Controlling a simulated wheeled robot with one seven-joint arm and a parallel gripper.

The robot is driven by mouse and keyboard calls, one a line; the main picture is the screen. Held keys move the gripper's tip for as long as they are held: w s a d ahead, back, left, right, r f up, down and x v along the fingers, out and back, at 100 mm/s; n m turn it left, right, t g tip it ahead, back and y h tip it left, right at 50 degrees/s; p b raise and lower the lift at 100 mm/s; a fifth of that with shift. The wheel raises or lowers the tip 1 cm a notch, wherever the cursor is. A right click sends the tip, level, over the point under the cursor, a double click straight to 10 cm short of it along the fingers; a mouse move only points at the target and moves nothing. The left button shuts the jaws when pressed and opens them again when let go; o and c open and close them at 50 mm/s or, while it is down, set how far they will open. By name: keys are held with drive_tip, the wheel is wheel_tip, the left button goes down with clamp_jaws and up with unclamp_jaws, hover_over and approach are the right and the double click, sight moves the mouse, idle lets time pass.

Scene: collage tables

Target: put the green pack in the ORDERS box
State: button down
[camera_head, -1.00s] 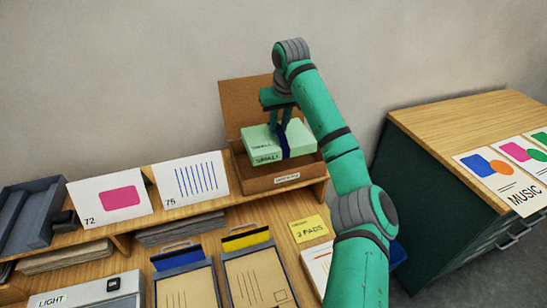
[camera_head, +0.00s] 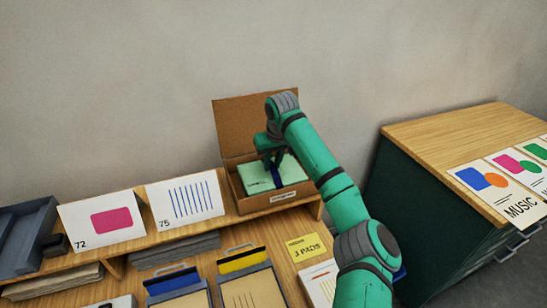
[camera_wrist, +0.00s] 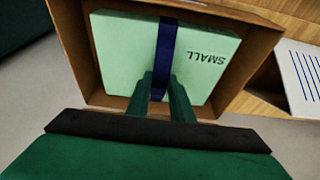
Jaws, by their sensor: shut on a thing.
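The green pack (camera_head: 258,181) is pale green with a dark blue band and the word SMALL, seen in the wrist view (camera_wrist: 120,62). It sits down inside the open cardboard box (camera_head: 285,198), within its walls; whether it rests on the floor of the box is hidden. The box stands on the wooden shelf with its lid raised at the back; the label on its front is too small to read. My gripper (camera_head: 274,167) is over the box, its fingers shut on the pack at the blue band. The fingertips also show in the wrist view (camera_wrist: 160,85).
Two cards, 72 (camera_head: 103,221) and 75 (camera_head: 186,199), stand left of the box on the shelf. A grey tray (camera_head: 30,232) is at far left. Clipboards and a yellow 3 PADS note (camera_head: 307,248) lie below. A cabinet (camera_head: 440,135) with MUSIC sheets stands right.

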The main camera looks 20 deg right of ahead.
drive_tip(key=shift+w+f, duration=0.1)
drive_tip(key=shift+f, duration=0.4)
drive_tip(key=shift+f, duration=0.15)
drive_tip(key=c, duration=1.6)
unclamp_jaws()
drive_tip(key=shift+o, duration=0.2)
drive_tip(key=v, duration=1.2)
